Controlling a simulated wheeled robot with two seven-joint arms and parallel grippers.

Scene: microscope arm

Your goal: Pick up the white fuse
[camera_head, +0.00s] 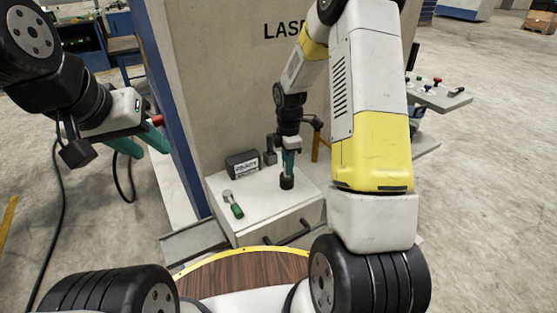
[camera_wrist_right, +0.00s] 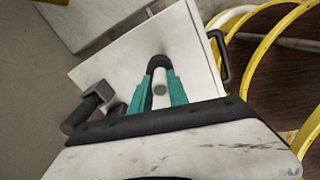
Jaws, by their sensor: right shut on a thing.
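My right gripper (camera_head: 288,166) points down over the top of the white cabinet (camera_head: 262,214). In the right wrist view its teal fingers (camera_wrist_right: 160,92) are shut on the white fuse (camera_wrist_right: 160,88), a short white cylinder beside a black round part (camera_wrist_right: 157,64). In the head view the fingers mostly hide the fuse, and a dark round part (camera_head: 287,183) shows below them. I cannot tell whether it touches the cabinet top. My left gripper (camera_head: 150,141) is at the left, away from the cabinet, with its teal fingers apart and nothing seen between them.
A green item with a pale round end (camera_head: 234,206) lies on the cabinet top. A dark labelled box (camera_head: 242,164) stands at its back. The cabinet has a dark front handle (camera_head: 292,234). A large beige machine (camera_head: 230,80) rises behind. A side panel with knobs (camera_head: 438,92) is at right.

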